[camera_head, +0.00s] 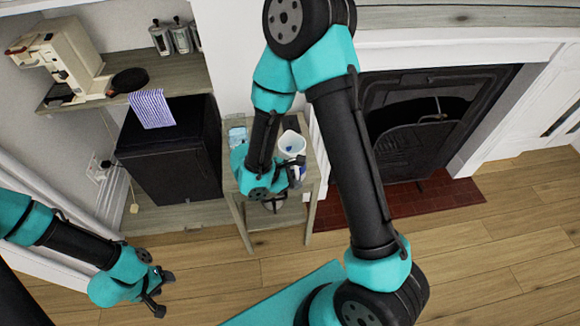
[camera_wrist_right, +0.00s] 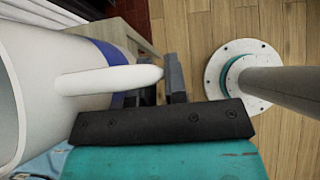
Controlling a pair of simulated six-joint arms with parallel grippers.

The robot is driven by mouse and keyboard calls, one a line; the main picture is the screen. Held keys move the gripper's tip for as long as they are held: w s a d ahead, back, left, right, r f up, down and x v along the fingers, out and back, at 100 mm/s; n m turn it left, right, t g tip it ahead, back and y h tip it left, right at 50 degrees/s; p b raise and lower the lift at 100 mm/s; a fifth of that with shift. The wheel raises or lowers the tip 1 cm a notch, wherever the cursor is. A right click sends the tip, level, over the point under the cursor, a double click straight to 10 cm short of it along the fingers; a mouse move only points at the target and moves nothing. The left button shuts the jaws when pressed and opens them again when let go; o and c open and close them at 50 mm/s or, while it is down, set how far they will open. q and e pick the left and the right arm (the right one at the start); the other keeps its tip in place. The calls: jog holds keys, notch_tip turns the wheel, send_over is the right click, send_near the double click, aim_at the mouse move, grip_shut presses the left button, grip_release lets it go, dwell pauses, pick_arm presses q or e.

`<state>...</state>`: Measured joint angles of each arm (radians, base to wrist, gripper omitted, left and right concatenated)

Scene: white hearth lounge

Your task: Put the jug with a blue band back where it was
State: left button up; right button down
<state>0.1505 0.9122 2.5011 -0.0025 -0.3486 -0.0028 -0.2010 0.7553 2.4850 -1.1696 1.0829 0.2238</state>
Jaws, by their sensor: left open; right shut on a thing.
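The white jug with a blue band (camera_head: 292,144) is at the small wooden side table (camera_head: 310,194); I cannot tell whether it rests on the top or is held just above it. In the right wrist view the jug's white body (camera_wrist_right: 40,88) fills the left side, and its blue band (camera_wrist_right: 112,52) shows behind the handle. My right gripper (camera_head: 296,176) is shut on the jug's handle, and its fingers also show in the right wrist view (camera_wrist_right: 158,84). My left gripper (camera_head: 162,291) is open and empty, low at the left, away from the table.
A light blue item (camera_head: 237,136) lies on the table left of the jug. A black cabinet (camera_head: 168,150) stands to the left. A fireplace (camera_head: 415,125) is at the right.

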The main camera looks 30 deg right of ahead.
jog(key=w+d, duration=0.1)
jog(key=w, duration=0.1)
jog(key=w+d, duration=0.1)
jog(key=w, duration=0.1)
jog(key=w+d, duration=0.2)
jog(key=shift+w+f, duration=0.1)
jog(key=shift+f, duration=0.25)
jog(key=shift+w+d, duration=0.1)
jog(key=shift+w+d, duration=0.2)
jog(key=shift+w, duration=0.05)
jog(key=shift+w+f, duration=0.2)
jog(key=shift+f, duration=1.6)
jog(key=shift+f, duration=0.15)
jog(key=c, duration=1.1)
grip_release()
jog(key=shift+c, duration=0.2)
